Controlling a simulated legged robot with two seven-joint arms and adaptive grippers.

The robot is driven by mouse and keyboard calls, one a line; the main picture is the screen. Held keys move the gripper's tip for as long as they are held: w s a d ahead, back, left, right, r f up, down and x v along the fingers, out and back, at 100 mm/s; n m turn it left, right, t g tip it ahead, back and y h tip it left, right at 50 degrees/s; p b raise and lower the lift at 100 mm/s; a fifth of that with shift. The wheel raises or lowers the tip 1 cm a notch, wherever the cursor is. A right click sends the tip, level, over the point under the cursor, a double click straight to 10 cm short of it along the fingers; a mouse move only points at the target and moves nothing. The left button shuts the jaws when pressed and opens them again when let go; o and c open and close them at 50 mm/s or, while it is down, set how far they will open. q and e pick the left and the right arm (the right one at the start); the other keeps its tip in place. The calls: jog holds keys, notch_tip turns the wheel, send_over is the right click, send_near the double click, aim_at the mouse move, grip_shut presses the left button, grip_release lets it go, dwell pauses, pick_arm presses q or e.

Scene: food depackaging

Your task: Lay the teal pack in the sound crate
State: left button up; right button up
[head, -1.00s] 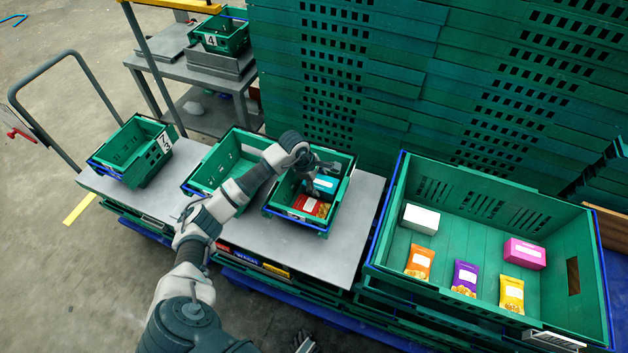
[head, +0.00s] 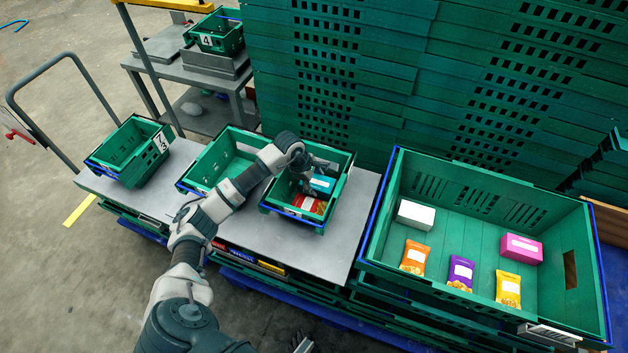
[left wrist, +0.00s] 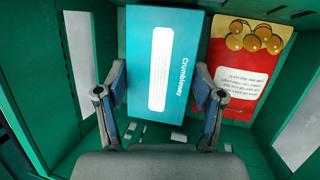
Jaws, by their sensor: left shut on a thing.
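The teal pack (head: 322,184) lies in a green crate (head: 342,199) at the right end of the grey table, beside a red pack (head: 309,205). My left gripper (head: 311,181) reaches down into this crate. In the left wrist view its two fingers (left wrist: 160,85) press on opposite sides of the teal pack (left wrist: 190,50), and the red pack (left wrist: 238,85) is just to the right. An empty green crate (head: 205,164) stands directly to the left. A small grey part of my right gripper (head: 304,345) shows at the bottom edge, its jaws unclear.
A large green crate (head: 482,225) at right holds white, orange, purple, yellow and pink packs. A labelled crate (head: 130,150) stands on the table's left end, and another marked 4 (head: 217,36) stands behind. Stacked green crates (head: 440,80) wall off the back. Small pale bits (left wrist: 178,137) show near the fingers.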

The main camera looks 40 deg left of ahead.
pick_arm(q)
jog(key=shift+s+a+f, duration=0.3)
jog(key=shift+a+f, duration=0.3)
jog(key=shift+f, duration=0.15)
jog(key=o, duration=1.7)
jog(key=shift+o, duration=0.8)
jog(key=shift+w+f, duration=0.1)
jog(key=shift+w, duration=0.2)
jog(key=shift+a, duration=0.1)
pick_arm(e)
jog(key=shift+w+a+f, duration=0.1)
jog(key=shift+a, duration=0.45)
